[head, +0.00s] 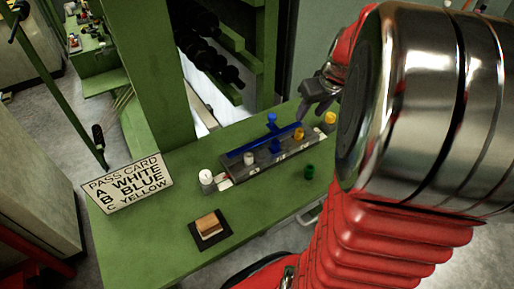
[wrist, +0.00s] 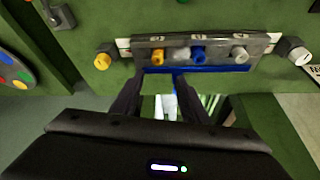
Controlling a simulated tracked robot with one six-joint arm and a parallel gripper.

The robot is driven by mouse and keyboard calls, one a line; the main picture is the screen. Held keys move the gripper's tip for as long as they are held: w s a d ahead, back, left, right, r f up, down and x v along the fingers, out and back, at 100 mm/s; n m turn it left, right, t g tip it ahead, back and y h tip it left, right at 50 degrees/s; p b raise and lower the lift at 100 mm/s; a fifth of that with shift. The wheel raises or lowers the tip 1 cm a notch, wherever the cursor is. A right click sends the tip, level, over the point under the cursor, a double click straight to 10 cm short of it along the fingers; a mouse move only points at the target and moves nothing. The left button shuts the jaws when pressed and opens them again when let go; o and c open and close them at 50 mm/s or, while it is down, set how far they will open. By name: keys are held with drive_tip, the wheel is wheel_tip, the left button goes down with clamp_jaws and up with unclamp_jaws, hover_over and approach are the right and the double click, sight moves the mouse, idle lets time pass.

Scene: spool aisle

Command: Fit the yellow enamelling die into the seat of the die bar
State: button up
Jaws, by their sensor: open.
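The grey die bar (head: 240,172) lies on the green bench, with labelled places along it. A yellow piece (head: 298,134) stands at its right-hand place; in the wrist view this piece (wrist: 157,57) is at the left place. I cannot tell how deep it sits. A second yellow piece (head: 330,118) is beyond the bar's right end, and at the left in the wrist view (wrist: 102,62). A blue piece (wrist: 198,55) and a whitish piece (wrist: 239,54) occupy the other places. My gripper (head: 309,108) is open and empty, near the bar's right part; its fingers (wrist: 158,84) point toward the bar.
A blue T-shaped part (head: 244,149) runs along the bar's back edge. A white piece (head: 206,176) stands off the left end, a green piece (head: 309,172) in front. A dark pad (head: 196,232) bears a brown-and-cream block (head: 209,223). A pass card (head: 128,184) reads A white, B blue, C yellow.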

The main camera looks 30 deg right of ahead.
drive_tip(key=s+a+r+n, duration=0.1)
drive_tip(key=a+r, duration=0.1)
drive_tip(key=a, duration=0.6)
drive_tip(key=s+a+r, duration=0.1)
drive_tip(key=a+r, duration=0.1)
drive_tip(key=a, duration=0.6)
drive_tip(key=s+a+n+t, duration=0.1)
drive_tip(key=s+a, duration=0.8)
drive_tip(key=a, duration=0.5)
drive_tip(key=shift+s+r+y, duration=0.15)
drive_tip(key=shift+r+y, duration=0.15)
drive_tip(key=shift+y, duration=0.1)
